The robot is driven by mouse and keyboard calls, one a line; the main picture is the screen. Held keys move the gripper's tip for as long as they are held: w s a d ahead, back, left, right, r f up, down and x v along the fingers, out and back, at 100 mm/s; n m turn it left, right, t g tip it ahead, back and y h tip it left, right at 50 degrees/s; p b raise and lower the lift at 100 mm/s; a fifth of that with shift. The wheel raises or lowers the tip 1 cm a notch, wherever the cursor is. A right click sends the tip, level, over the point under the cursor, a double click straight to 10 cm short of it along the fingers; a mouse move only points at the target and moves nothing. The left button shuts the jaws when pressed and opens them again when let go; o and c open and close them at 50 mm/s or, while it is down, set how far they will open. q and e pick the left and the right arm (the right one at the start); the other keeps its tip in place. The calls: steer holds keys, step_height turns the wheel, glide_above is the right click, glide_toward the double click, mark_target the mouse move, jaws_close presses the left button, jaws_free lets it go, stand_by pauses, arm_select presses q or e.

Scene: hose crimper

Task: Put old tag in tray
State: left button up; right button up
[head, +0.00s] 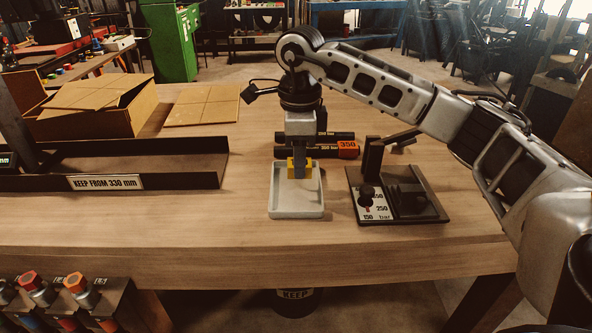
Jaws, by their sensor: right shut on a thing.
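My right gripper (299,172) points straight down over the near-centre of the table, its arm coming in from the right. It is shut on a small yellow tag (291,168), which shows at the fingertips. The pale grey tray (296,212) is a shallow rectangular dish on the table, directly below and around the tag in the picture. I cannot tell whether the tag touches the tray floor. Its printing is not readable. My left gripper is not in view.
Dark hoses (325,151), one with an orange 350 tag (348,149), lie behind the tray. A dark crimper with a dial plate (374,206) stands right. A long black trough (195,164) labelled KEEP FROM 330 mm and a cardboard box (90,122) are left. The table front is clear.

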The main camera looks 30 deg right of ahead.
mark_target(296, 189)
steer(key=shift+w+f, duration=0.25)
steer(key=shift+f, duration=0.1)
step_height(296, 189, down, 3)
steer(key=shift+w+f+p, duration=0.1)
steer(key=shift+w+p, duration=0.05)
steer(key=shift+p, duration=0.4)
steer(key=shift+f, duration=0.15)
